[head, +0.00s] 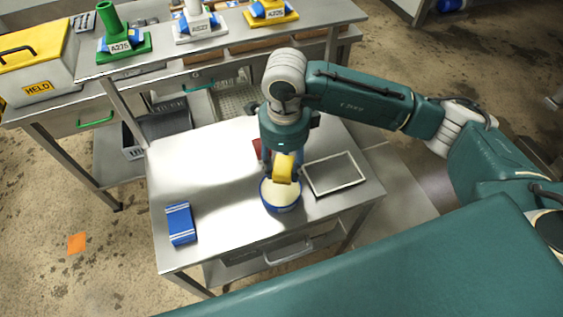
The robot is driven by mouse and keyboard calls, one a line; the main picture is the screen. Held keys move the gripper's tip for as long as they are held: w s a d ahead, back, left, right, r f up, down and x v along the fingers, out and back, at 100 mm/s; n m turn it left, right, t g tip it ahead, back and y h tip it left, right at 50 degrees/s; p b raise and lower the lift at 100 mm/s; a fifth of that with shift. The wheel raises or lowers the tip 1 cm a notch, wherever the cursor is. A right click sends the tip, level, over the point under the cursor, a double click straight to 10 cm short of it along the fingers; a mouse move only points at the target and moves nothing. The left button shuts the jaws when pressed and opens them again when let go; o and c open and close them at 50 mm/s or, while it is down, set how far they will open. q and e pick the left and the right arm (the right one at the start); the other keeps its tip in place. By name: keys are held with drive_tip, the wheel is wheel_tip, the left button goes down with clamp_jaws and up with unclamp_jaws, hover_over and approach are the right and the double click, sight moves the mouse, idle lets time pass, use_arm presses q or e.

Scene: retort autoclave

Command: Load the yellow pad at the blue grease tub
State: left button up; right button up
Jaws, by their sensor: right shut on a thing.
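The blue grease tub (281,205) stands on the steel table (210,165), with pale grease (280,193) showing inside its round rim. My right gripper (283,168) points down over the tub and is shut on the yellow pad (284,165). The pad's lower end is at or just above the grease; I cannot tell whether it touches. The gripper hides part of the pad and the tub's far rim. My left gripper is not in view.
A blue-and-white packet (180,223) lies at the table's left front. A red item (257,148) is partly hidden behind the gripper. The table's left middle is clear.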

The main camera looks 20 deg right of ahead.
sight(281, 188)
drive_tip(key=m, duration=0.1)
drive_tip(key=f+m, duration=0.1)
drive_tip(key=shift+w+a+f+m, duration=0.1)
drive_tip(key=shift+w+a+m, duration=0.15)
drive_tip(key=shift+m, duration=0.05)
drive_tip(key=shift+f+m, duration=0.15)
drive_tip(key=shift+m, duration=0.15)
drive_tip(key=shift+f, duration=0.35)
drive_tip(key=shift+f+b, duration=0.45)
drive_tip(key=shift+f, duration=0.25)
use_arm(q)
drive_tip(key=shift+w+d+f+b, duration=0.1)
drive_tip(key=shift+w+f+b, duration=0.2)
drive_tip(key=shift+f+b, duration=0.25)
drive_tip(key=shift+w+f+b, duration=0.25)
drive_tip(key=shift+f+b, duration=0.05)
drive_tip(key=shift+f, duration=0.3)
use_arm(e)
drive_tip(key=shift+f, duration=1.95)
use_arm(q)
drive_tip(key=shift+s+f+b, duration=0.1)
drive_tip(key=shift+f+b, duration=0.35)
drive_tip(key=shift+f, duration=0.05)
use_arm(e)
drive_tip(key=shift+f, duration=0.45)
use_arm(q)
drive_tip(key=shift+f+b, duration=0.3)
use_arm(e)
drive_tip(key=shift+f, duration=0.1)
